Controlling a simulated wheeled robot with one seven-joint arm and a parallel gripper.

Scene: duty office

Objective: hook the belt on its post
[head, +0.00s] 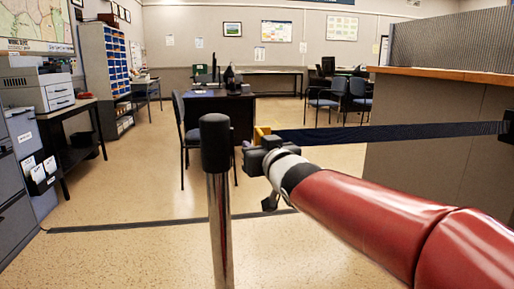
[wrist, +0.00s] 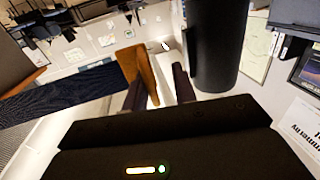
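The belt (head: 390,133) is a dark navy strap stretched nearly level through the air from the right, with a yellow end piece (head: 262,133). My gripper (head: 262,148) is at that end and appears shut on it. In the wrist view the orange-yellow end piece (wrist: 140,68) shows at my fingers (wrist: 160,92), with the belt (wrist: 60,98) running off left. The post (head: 215,145) is upright, with a black top on a chrome pole, just left of the belt's end. Its black top (wrist: 216,45) is right of my fingers in the wrist view. The end piece looks apart from the post; any slot is hidden.
A wood-topped counter (head: 440,74) stands at right, with the belt's dark wall holder (head: 507,126) at the edge. A desk (head: 216,100) and chair (head: 180,120) are behind the post. A printer (head: 42,88) and cabinets are at left. The floor around the post is clear.

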